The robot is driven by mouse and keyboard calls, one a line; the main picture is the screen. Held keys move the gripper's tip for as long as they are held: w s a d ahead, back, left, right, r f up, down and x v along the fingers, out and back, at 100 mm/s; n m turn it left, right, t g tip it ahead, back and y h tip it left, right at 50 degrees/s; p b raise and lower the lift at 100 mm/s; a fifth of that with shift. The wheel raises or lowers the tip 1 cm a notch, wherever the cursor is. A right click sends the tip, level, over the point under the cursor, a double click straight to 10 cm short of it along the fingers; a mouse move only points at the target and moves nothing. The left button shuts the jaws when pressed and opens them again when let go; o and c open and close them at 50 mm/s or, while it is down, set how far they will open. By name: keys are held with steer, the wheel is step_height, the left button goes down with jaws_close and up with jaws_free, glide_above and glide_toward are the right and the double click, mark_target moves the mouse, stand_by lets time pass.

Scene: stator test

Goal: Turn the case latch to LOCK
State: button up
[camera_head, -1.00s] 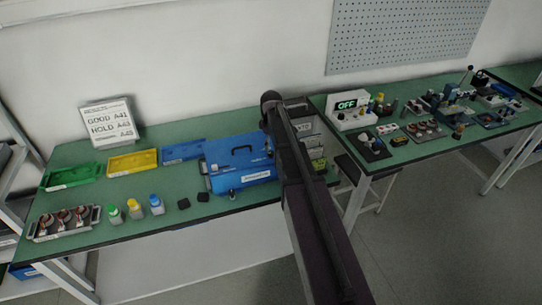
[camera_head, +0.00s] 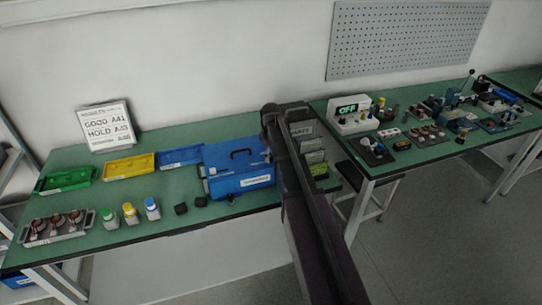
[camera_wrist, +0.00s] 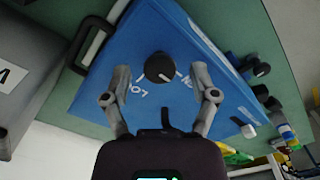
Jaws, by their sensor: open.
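The blue case (camera_head: 225,182) stands on the green bench in the head view, partly behind my arm. Its blue lid fills the middle of the wrist view (camera_wrist: 95,98). The latch is a round black knob (camera_wrist: 158,65) with a white pointer line, which points down and right in the picture. White letters "LO" show below left of the knob; another label to the lower right is partly covered by a finger. My gripper (camera_wrist: 160,70) is open, with one finger on each side of the knob. I cannot tell whether they touch it. The head view does not clearly show my gripper.
A black handle (camera_wrist: 92,44) rises from the lid at the left. Dark and coloured items (camera_wrist: 262,70) stand beyond the case's right edge. In the head view, small bottles (camera_head: 130,212) and a grey tray (camera_head: 55,228) stand left of the case.

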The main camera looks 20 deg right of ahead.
jaws_close()
steer(key=shift+m, duration=0.4)
steer(key=m, duration=0.7)
steer(key=shift+m, duration=0.4)
steer(key=m, duration=0.4)
steer(key=shift+m, duration=0.3)
steer(key=m, duration=0.4)
steer(key=shift+m, duration=0.4)
